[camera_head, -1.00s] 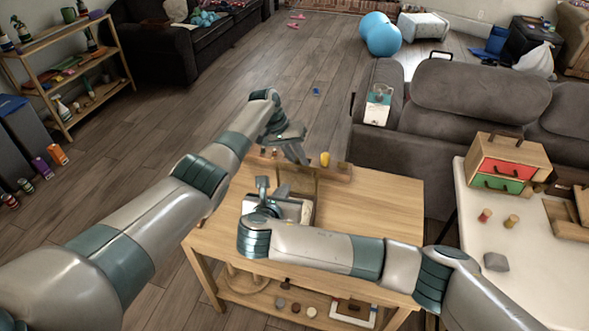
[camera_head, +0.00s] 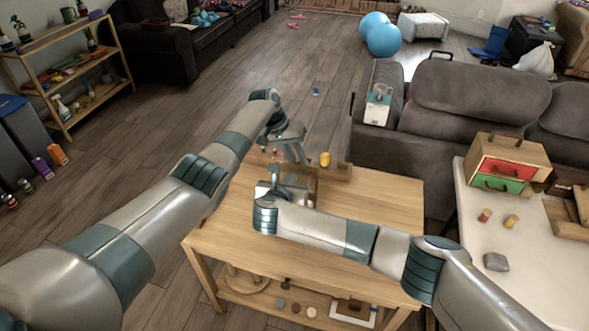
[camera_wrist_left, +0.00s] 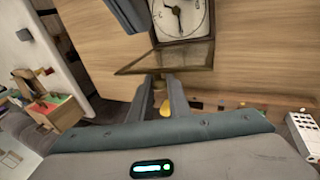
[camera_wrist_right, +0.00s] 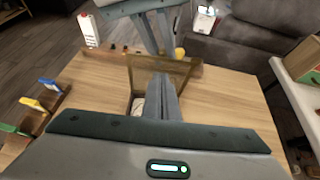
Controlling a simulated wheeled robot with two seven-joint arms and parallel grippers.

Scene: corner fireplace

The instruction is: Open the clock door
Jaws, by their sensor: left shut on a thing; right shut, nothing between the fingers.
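The clock lies on the wooden table, its white face (camera_wrist_left: 182,15) showing at the top of the left wrist view. Its framed, glazed door (camera_wrist_right: 163,70) stands raised from the clock in the right wrist view, and its frame (camera_wrist_left: 150,65) also shows in the left wrist view. My left gripper (camera_head: 302,158) is shut on the door's frame at its far edge. My right gripper (camera_wrist_right: 162,80) is shut and empty, its fingertips close in front of the door; I cannot tell whether they touch it. In the head view my right wrist hides much of the clock.
A yellow piece (camera_head: 325,159) and small items stand at the wooden table's (camera_head: 375,195) far edge. The table's right side is clear. A grey sofa (camera_head: 450,120) stands behind, and a white table (camera_head: 480,260) with a drawer box (camera_head: 510,160) at right.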

